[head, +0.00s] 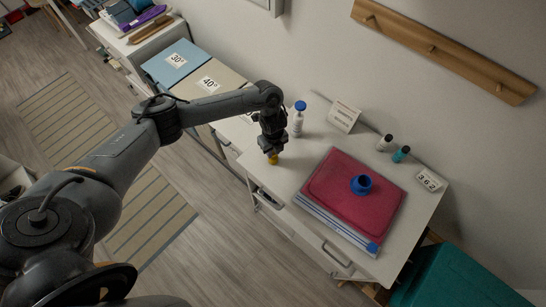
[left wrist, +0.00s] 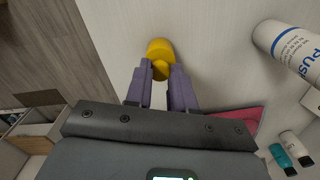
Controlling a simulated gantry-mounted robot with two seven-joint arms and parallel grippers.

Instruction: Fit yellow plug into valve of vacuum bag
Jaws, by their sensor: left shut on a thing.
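The yellow plug (head: 273,158) is at the tips of my left gripper (head: 271,148), near the left edge of the white table. In the left wrist view, the two purple fingers of my left gripper (left wrist: 162,80) are shut on the yellow plug (left wrist: 160,48). I cannot tell whether the plug touches the tabletop. The vacuum bag (head: 340,190) is a red flat pack lying to the right of the gripper. Its blue round valve (head: 361,185) stands on top, with a dark opening. My right gripper is not in view.
A white bottle with a blue cap (head: 298,118) stands just behind the left gripper. A white sign (head: 343,117), two small bottles (head: 400,154) and a number block (head: 429,180) stand along the back. Bare tabletop (head: 285,178) lies between gripper and bag.

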